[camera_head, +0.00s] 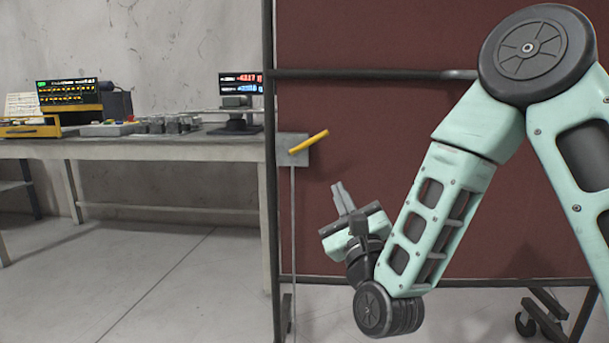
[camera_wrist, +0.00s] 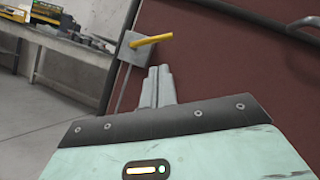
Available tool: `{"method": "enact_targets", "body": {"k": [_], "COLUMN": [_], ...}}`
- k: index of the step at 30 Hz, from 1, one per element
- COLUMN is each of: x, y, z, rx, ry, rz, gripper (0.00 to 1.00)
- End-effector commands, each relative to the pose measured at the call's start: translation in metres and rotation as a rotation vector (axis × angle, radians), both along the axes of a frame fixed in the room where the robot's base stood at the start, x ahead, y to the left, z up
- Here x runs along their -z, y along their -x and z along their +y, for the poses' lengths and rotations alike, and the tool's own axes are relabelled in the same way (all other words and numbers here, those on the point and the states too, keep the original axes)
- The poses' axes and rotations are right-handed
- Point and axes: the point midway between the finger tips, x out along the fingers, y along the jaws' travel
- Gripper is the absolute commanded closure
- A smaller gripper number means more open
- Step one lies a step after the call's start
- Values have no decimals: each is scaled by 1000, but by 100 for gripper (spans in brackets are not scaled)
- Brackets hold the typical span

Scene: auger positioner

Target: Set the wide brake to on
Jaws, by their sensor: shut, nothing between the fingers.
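A yellow lever (camera_head: 309,142) sticks out from a grey plate (camera_head: 292,151) fixed at the left post of a dark red panel. It slants up to the right. In the wrist view the lever (camera_wrist: 152,40) and its plate (camera_wrist: 131,50) show above my gripper. My gripper (camera_head: 342,194) is shut and empty, below and to the right of the lever, apart from it. In the wrist view its fingers (camera_wrist: 158,80) lie together and point up toward the lever. No label for the brake is readable.
The dark red panel (camera_head: 440,190) stands behind my arm, with a dark horizontal rail (camera_head: 370,75). A workbench (camera_head: 150,150) at the left carries displays and control boxes. A wheeled foot (camera_head: 540,315) shows at the lower right. The floor left of the post is clear.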

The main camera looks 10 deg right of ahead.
Motion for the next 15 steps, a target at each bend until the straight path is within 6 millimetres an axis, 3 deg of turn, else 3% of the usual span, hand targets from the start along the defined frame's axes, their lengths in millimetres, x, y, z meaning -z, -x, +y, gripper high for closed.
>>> {"method": "enact_targets", "body": {"k": [5,15], "x": [-6,-35], "y": [-7,-64], "z": [-2,-2], "rx": [5,6], "ry": [-18,-16], "rz": [-5,-10], "gripper": [100,100]}}
